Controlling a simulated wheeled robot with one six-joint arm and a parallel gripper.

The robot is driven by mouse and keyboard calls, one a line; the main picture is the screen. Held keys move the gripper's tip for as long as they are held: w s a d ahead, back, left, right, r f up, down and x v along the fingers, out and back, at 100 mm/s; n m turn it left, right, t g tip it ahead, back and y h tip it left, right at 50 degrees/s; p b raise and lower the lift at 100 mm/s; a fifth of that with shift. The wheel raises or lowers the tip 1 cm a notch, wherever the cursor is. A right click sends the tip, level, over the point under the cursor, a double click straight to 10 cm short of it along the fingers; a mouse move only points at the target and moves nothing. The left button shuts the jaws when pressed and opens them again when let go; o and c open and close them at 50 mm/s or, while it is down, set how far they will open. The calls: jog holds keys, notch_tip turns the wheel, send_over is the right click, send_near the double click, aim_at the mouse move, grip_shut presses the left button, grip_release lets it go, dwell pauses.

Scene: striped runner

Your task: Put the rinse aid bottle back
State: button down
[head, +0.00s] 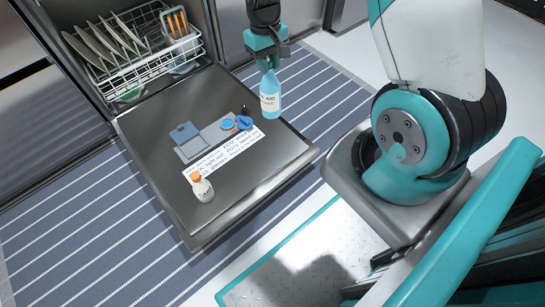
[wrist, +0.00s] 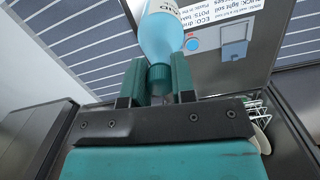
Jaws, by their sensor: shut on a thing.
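A light blue bottle (head: 270,98) with a white label, partly readable as "AID", hangs upright below my gripper (head: 267,55). My gripper is shut on the bottle's teal cap (wrist: 160,78), with one finger on each side of it. In the head view the bottle overlaps the right edge of the open dishwasher door (head: 240,185). I cannot tell its height above the door. In the wrist view the bottle (wrist: 162,35) points away from the fingers (wrist: 158,75).
A rack with plates (head: 110,45) is behind. A striped runner (head: 80,245) surrounds the door.

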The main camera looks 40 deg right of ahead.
jog(key=shift+d+f+t+b, duration=0.15)
jog(key=shift+d+f+b, duration=0.1)
jog(key=shift+f, duration=0.35)
jog(key=shift+d+f+t+b, duration=0.15)
jog(key=shift+d+f+b, duration=0.1)
jog(key=shift+f, duration=0.3)
notch_tip(320, 180, down, 20)
jog(key=b, duration=0.8)
jog(key=shift+r, duration=0.25)
jog(key=shift+w+f, duration=0.1)
jog(key=c, duration=0.9)
grip_release()
jog(key=shift+c, duration=0.2)
